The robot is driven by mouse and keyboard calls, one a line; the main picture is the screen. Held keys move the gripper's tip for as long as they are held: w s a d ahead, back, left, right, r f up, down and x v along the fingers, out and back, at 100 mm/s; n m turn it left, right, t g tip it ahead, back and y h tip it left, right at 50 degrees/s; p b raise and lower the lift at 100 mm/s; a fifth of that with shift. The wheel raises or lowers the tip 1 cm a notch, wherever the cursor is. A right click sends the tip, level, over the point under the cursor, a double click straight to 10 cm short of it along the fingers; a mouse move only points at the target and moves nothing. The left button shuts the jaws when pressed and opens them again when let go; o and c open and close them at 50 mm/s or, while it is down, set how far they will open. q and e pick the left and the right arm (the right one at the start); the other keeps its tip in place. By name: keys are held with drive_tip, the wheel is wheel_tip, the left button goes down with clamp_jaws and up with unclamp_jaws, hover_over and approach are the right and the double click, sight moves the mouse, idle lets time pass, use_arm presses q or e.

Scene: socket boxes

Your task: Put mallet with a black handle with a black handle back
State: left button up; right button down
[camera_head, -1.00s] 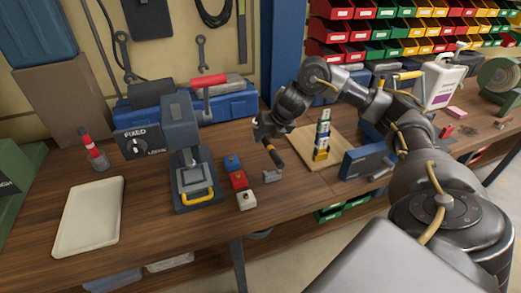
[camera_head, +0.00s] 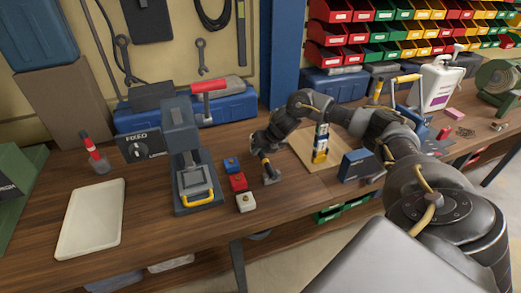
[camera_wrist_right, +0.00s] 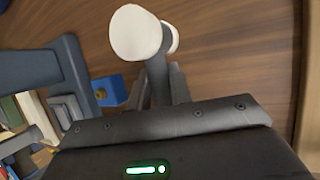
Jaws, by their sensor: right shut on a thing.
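In the right wrist view, the mallet's pale round head (camera_wrist_right: 138,34) shows beyond the gripper fingers (camera_wrist_right: 160,92). The handle runs back between the fingers, and its far end is hidden. I cannot tell whether the head touches the wood. My left gripper is not in view.
Blue, red and white blocks (camera_head: 238,181) stand left of the mallet, beside a press (camera_head: 182,150). A cream tray (camera_head: 92,217) is at far left.

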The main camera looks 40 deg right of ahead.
drive_tip(key=c, duration=1.3)
unclamp_jaws()
drive_tip(key=shift+r, duration=0.1)
drive_tip(key=v, duration=1.2)
drive_tip(key=shift+b, duration=0.3)
